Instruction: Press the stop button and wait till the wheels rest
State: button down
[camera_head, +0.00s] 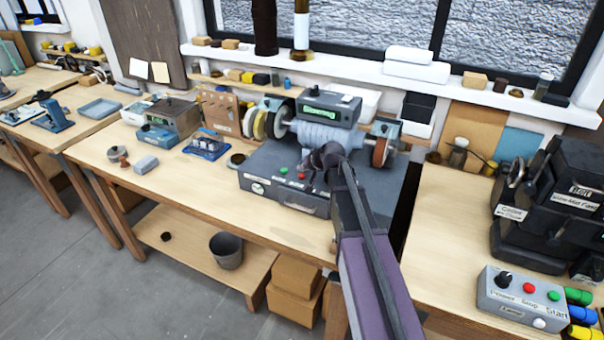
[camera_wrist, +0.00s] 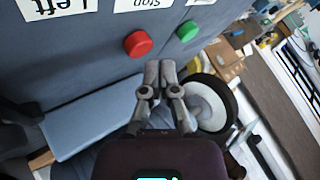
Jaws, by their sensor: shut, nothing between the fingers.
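My gripper (camera_head: 318,160) is shut and empty, right of the buttons in the head view. In the wrist view, its fingertips (camera_wrist: 160,66) are just below and right of the red button; contact cannot be told. Pale wheels (camera_head: 260,124) and a brown wheel (camera_head: 380,151) flank the motor. The green display (camera_head: 328,113) seems to read "Running".
A separate control box (camera_head: 520,298) at right also has red and green buttons, beside a dark machine (camera_head: 560,190). Small tools and boxes crowd the bench left of the grinder. The bench front (camera_head: 200,190) is mostly clear. A window ledge (camera_head: 440,80) runs behind.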

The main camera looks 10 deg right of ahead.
aim_at(302, 176)
jog(key=shift+r, duration=0.1)
dwell(0.3)
jog(key=shift+r+p, duration=2.5)
jog(key=shift+p, duration=0.05)
jog(key=s+f+n+g+h, duration=0.1)
jog(key=s+g, duration=0.3)
jog(key=s, duration=1)
jog(key=s+f+n+g+h, duration=0.2)
jog(key=s+f+g+h, duration=0.1)
jog(key=s, duration=1.1)
jog(key=shift+s+f+g+h, duration=0.35)
jog(key=shift+f+g, duration=0.15)
jog(key=shift+f, duration=0.35)
